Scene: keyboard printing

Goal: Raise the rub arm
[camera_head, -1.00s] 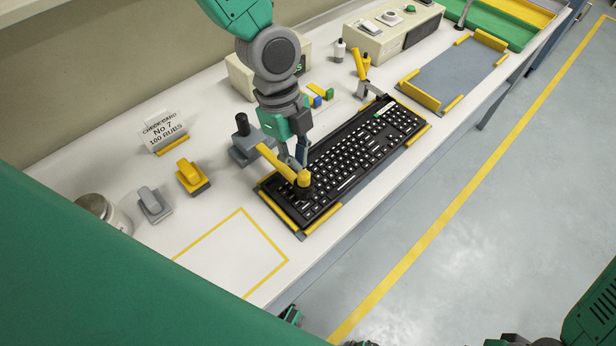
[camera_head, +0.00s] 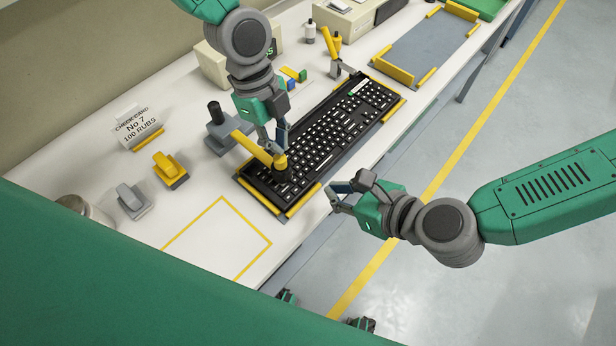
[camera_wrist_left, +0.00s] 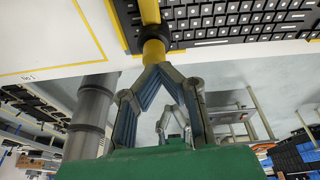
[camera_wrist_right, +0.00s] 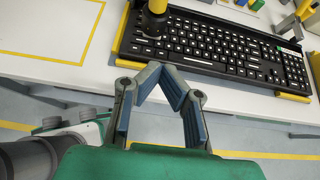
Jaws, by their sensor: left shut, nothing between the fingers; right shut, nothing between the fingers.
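The rub arm (camera_head: 252,148) is a yellow bar running from a grey base (camera_head: 222,138) with a black knob to a yellow and black head (camera_head: 282,165). It is lowered, its head over the left end of the black keyboard (camera_head: 340,125). My left gripper (camera_head: 279,146) is shut and empty, just behind the head; whether it touches cannot be told. In the left wrist view its tips (camera_wrist_left: 158,68) overlap the yellow head (camera_wrist_left: 153,50). My right gripper (camera_head: 334,198) is shut and empty, off the bench's front edge. The head also shows in the right wrist view (camera_wrist_right: 153,20).
A second, upright yellow lever (camera_head: 331,42) stands at the keyboard's far end. Yellow (camera_head: 170,168) and grey (camera_head: 133,200) blocks and a check card (camera_head: 137,127) lie left. A yellow-outlined square (camera_head: 222,235) on the bench is empty.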

